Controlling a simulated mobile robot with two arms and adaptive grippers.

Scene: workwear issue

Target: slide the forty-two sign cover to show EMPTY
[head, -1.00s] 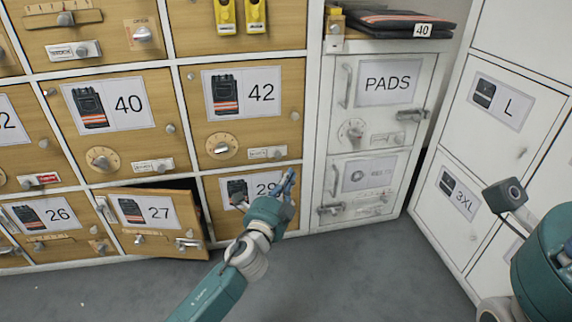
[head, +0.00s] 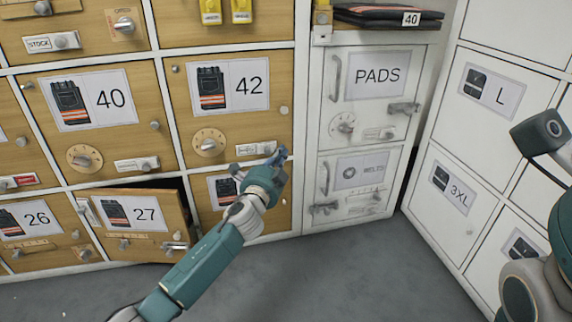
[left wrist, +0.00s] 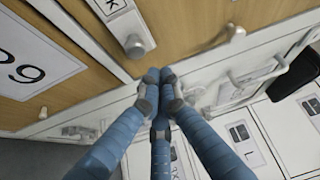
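The sign's word is too small to read in the head view; the left wrist view shows only a last letter K on the sign plate (left wrist: 112,6), beside the knob (left wrist: 134,46). My left gripper (head: 279,156) is just below and right of the sign. Its fingertips (left wrist: 158,76) are together, with nothing visible between them, apart from the knob.
Door 27 (head: 145,222) stands ajar below left. Door 29 (head: 215,215) is partly hidden behind my left arm. The white PADS locker (head: 372,100) is to the right, with handles sticking out. The grey floor (head: 370,265) in front is clear.

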